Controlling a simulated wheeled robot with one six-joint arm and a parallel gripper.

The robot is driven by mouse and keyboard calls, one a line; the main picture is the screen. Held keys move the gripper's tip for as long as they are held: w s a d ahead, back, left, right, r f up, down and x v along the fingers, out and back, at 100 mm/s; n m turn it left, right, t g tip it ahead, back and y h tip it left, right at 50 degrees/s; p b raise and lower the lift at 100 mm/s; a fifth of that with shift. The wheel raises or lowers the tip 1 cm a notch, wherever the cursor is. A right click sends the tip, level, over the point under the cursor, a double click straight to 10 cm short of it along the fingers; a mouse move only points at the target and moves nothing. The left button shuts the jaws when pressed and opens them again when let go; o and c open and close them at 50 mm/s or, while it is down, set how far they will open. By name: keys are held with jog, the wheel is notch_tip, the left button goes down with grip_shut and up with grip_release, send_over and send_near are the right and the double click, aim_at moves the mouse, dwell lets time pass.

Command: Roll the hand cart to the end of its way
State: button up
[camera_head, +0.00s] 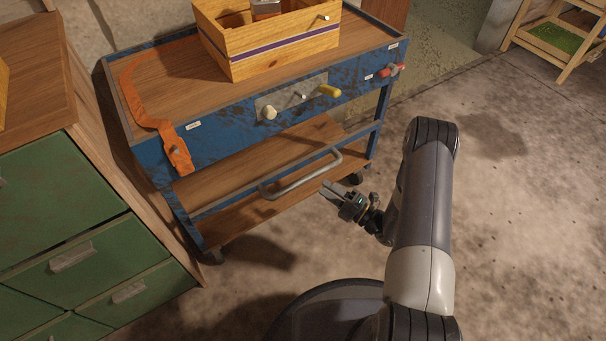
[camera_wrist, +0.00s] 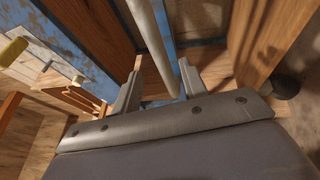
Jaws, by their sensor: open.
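The hand cart (camera_head: 195,152) is a worn blue frame with a wooden top and lower shelves, on casters. A grey bar handle (camera_head: 300,175) runs along its near side at shelf height. My gripper (camera_head: 328,189) is near the right end of this handle. In the wrist view the handle (camera_wrist: 150,35) runs down from the top edge to between the two open fingers of my gripper (camera_wrist: 160,85). The jaws are not closed on it. Whether a finger touches the bar cannot be told.
A wooden crate (camera_head: 275,48) stands on the cart top beside an orange strap (camera_head: 140,90). A yellow knob (camera_head: 330,91) and a red valve handle (camera_head: 391,71) stick out in front. Green drawers (camera_head: 70,255) stand close at left. Floor at right (camera_head: 520,200) is clear.

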jog(key=b+x, duration=0.2)
jog(key=x, duration=0.7)
grip_shut()
dwell(0.5)
